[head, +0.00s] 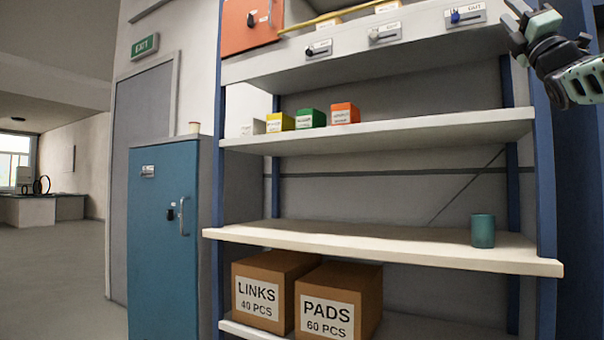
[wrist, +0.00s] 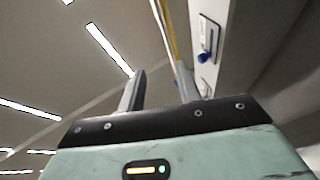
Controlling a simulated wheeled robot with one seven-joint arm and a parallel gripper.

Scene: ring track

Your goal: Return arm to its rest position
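My gripper (head: 520,24) is at the top right of the head view, raised in front of the right end of the shelf rack and partly cut off by the frame edge. In the wrist view my gripper (wrist: 160,72) points up toward the ceiling. Its two grey fingers stand apart, with nothing held between them. My arm comes in from the right edge of the head view.
A switch panel (wrist: 208,36) on the rack's top shelf (head: 370,52) is close by. Lower are small coloured boxes (head: 311,118), a teal cup (head: 483,231) and cartons (head: 338,300). A blue cabinet (head: 160,240) stands left. Floor (head: 60,280) at far left is clear.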

